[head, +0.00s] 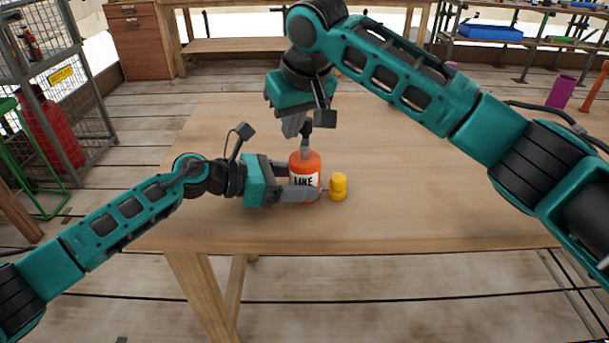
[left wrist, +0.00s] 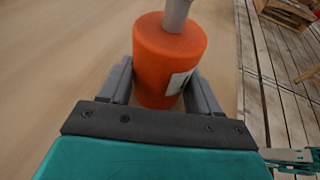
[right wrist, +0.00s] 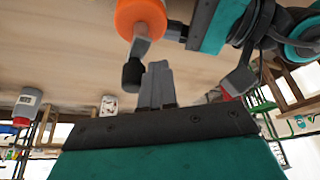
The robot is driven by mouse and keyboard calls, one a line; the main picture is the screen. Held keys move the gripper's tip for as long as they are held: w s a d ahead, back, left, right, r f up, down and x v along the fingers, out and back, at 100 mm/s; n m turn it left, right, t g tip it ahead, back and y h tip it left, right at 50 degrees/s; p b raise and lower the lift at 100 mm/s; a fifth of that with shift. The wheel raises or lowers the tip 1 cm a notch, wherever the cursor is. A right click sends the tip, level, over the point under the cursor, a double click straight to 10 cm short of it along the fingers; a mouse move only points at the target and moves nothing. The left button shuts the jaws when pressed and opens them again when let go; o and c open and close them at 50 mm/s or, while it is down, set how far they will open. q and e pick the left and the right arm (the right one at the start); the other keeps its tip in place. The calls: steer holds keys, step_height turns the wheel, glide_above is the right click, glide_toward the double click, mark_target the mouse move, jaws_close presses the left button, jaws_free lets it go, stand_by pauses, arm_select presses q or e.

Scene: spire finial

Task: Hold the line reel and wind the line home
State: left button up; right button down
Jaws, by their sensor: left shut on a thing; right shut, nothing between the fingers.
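The line reel (head: 305,168) is an orange cylinder with a white label, upright on the table. My left gripper (head: 304,182) is shut around its body from the left, one finger on each side, also in the left wrist view (left wrist: 166,88). A grey crank arm (right wrist: 141,47) with a black knob (right wrist: 132,74) stands on top of the reel. The knob also shows in the head view (head: 306,128). My right gripper (right wrist: 157,84) is shut and empty, beside the knob and apart from it in the right wrist view. The line itself cannot be made out.
A small yellow object (head: 338,187) stands on the wooden table (head: 430,205) just right of the reel, near a left fingertip. The table is otherwise largely clear, partly hidden by my right arm. A wire cage (head: 45,75) and shelves (head: 530,42) stand beyond.

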steer(key=shift+w+d, duration=0.3)
steer(key=shift+a, duration=0.1)
arm_select(q)
steer(key=shift+f, duration=0.1)
arm_select(e)
steer(key=shift+s+a, duration=0.1)
steer(key=shift+a, duration=0.15)
step_height(320, 180, up, 7)
stand_by(0.9)
stand_by(0.4)
arm_select(q)
steer(key=o, duration=0.9)
